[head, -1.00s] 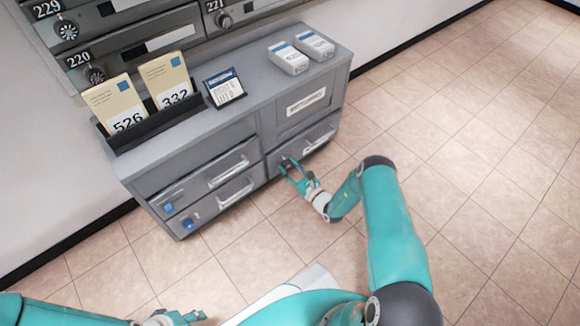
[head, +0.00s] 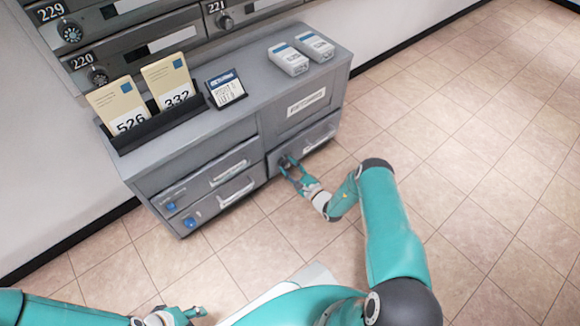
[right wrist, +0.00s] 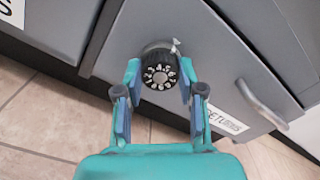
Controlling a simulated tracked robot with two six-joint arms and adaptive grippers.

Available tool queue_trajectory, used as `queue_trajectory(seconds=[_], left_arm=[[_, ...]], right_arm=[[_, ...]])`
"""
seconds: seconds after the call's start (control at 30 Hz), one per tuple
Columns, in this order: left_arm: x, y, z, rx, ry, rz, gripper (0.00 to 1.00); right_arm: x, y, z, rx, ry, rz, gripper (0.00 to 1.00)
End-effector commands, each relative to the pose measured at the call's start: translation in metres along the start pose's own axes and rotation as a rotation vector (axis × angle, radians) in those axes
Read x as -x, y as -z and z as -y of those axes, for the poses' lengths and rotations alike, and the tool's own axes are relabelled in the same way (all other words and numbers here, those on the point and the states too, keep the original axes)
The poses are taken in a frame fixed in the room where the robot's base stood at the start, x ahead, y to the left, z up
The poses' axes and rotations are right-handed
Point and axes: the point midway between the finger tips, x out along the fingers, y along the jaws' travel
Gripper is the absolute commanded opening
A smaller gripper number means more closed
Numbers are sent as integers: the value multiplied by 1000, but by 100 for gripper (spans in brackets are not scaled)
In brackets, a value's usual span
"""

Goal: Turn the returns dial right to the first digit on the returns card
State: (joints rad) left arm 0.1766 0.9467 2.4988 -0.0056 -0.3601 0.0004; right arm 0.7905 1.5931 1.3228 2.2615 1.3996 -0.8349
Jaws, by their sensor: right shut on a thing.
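The returns dial (right wrist: 160,72) is a black round knob with white digits on the front of a grey drawer (right wrist: 205,45). My right gripper (right wrist: 160,75) is shut on it, one finger on each side, in the right wrist view. In the head view my right gripper (head: 287,165) is at the lower right drawer (head: 312,142) and hides most of the dial. A small blue-and-white card (head: 226,90) stands on the cabinet top; its writing is too small to read surely. My left gripper (head: 188,316) is at the bottom edge, away from the cabinet; its jaws are unclear.
A black holder (head: 160,128) with envelopes marked 526 (head: 120,105) and 332 (head: 168,80) stands on the cabinet (head: 255,95). Two white boxes (head: 290,58) (head: 315,45) lie at its back right. Mailboxes with dials are behind. The tiled floor (head: 470,150) at right is clear.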

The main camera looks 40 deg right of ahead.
Motion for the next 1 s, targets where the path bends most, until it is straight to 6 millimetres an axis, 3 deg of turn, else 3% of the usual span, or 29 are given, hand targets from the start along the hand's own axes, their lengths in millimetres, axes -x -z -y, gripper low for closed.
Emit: queue_trajectory(seconds=[0.27,0.3,0.43,0.77,1.0], left_arm=[[0,0,0,0,0,0,40],[0,0,0,0,0,0,40],[0,0,0,0,0,0,40],[0,0,0,0,0,0,40],[0,0,0,0,0,0,40]], right_arm=[[1,0,-2,-3,-3,-2,4],[1,0,-2,-3,-4,-2,44],[0,0,-2,-3,-3,-1,64],[1,0,-1,-2,-2,-1,64],[26,1,0,-5,-2,-4,64]])
